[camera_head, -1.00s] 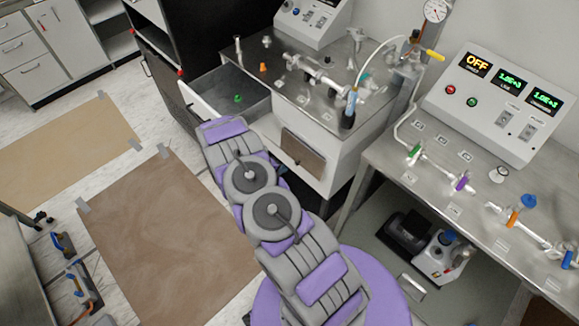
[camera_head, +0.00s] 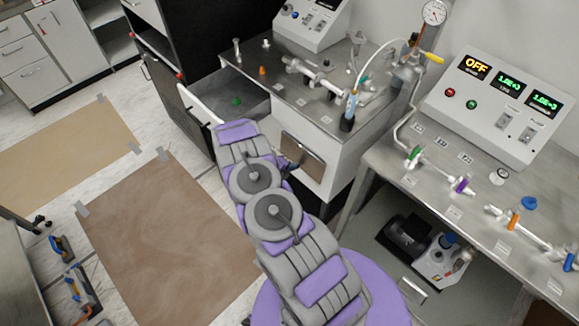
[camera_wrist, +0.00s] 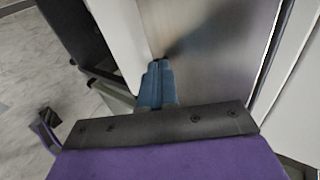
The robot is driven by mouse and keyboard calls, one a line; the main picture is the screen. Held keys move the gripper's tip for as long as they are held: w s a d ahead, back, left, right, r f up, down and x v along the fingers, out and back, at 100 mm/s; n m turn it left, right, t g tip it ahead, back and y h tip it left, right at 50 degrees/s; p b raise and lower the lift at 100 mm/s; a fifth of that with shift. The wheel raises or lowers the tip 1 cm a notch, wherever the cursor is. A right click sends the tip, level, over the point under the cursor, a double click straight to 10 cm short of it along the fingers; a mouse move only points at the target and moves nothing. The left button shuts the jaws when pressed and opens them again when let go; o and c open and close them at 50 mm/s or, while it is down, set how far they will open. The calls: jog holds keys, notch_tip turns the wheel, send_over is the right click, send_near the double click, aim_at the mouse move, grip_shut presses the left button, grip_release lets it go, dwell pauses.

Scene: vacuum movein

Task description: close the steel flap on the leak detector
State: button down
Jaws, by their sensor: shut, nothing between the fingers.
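The steel flap (camera_head: 303,159) is a brownish metal panel on the white front of the leak detector (camera_head: 323,129). The head view does not clearly show how far it stands from the front. In the wrist view, the brushed steel surface (camera_wrist: 218,52) fills the upper middle. My gripper (camera_wrist: 158,66) has its blue fingers shut together and empty, in front of the left part of this surface. I cannot tell whether the fingertips touch it. In the head view my arm hides most of the gripper, close to the flap's left side.
An open grey compartment with a white side wall (camera_head: 198,104) lies left of the flap. Valves and a blue-handled tube (camera_head: 348,112) stand on the steel top. A steel bench (camera_head: 395,160) with a control box is at right. Floor mats (camera_head: 160,240) lie at left.

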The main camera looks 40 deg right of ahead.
jog(key=shift+d+f+h+p, duration=0.4)
jog(key=shift+f+h+p, duration=0.25)
jog(key=shift+p, duration=0.55)
jog(key=shift+r, duration=0.15)
